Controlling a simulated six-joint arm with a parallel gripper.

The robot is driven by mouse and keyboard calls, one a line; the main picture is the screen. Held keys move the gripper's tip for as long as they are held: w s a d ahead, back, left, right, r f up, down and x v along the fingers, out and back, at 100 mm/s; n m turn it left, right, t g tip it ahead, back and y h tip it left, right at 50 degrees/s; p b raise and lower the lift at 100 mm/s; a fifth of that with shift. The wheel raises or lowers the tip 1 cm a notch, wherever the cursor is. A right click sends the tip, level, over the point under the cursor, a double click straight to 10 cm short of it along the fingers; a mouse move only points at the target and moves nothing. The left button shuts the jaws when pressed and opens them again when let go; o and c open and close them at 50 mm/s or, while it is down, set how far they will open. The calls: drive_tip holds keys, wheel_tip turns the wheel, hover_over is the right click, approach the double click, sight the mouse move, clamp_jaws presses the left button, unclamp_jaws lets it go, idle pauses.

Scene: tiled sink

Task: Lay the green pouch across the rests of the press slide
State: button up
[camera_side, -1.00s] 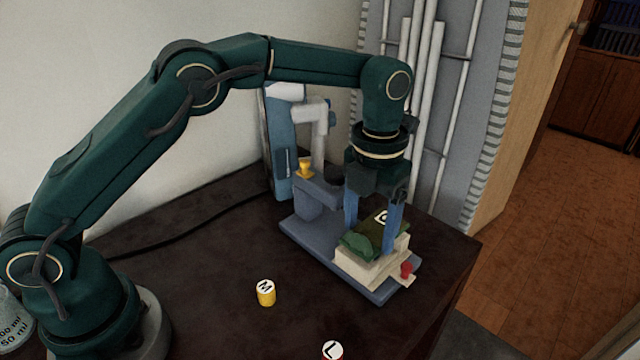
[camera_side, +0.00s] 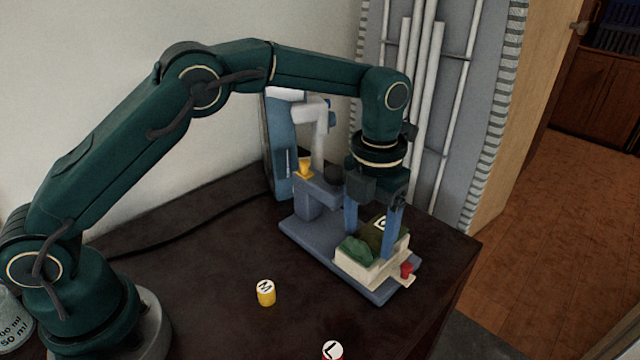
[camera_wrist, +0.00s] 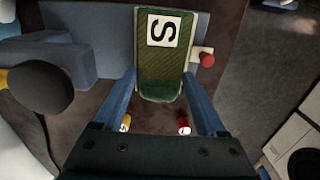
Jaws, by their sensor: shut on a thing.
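The green pouch (camera_side: 357,250), with a white label, lies between the blue fingers of my gripper (camera_side: 369,244). In the wrist view the pouch (camera_wrist: 160,75) fills the gap between the fingertips, and its label reads S. My gripper is shut on it. The pouch is over the cream press slide (camera_side: 365,272), level and low, at the slide's top. I cannot tell whether it touches the rests, as the pouch and fingers hide most of them. The slide has a red knob (camera_side: 406,270), which also shows beside the pouch in the wrist view (camera_wrist: 207,59).
The blue-grey press (camera_side: 310,200) stands behind the slide, with a yellow part (camera_side: 305,168) on it. A yellow cylinder (camera_side: 266,293) marked M and a white-topped red one (camera_side: 333,350) stand on the dark table in front. The table's right edge is close to the slide.

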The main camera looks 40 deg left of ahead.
drive_tip(key=shift+f, duration=0.15)
drive_tip(key=o, duration=1.4)
drive_tip(key=shift+r, duration=2.55)
